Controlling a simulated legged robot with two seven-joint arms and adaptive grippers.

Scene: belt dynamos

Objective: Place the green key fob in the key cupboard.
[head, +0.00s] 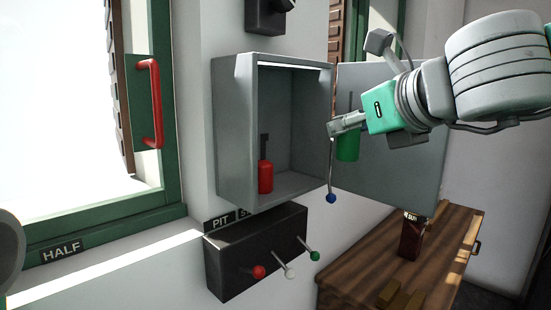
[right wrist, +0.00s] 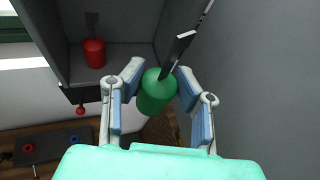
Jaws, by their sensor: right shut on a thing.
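The green key fob (head: 347,147) is held in my right gripper (head: 340,126), in front of the open cupboard door. In the right wrist view the green fob (right wrist: 156,95) sits between the two blue-padded fingers, its dark key (right wrist: 178,52) pointing up and away. The key cupboard (head: 234,140) is a grey wall box, open at the front. A red key fob (head: 265,178) is inside it at the left, and it also shows in the right wrist view (right wrist: 94,53). My right gripper is just right of the cupboard opening. My left gripper is out of view.
The grey cupboard door (head: 400,165) stands open to the right. A dark lever box (head: 230,262) with red, white and green knobs is below. A wooden cabinet (head: 400,265) stands lower right.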

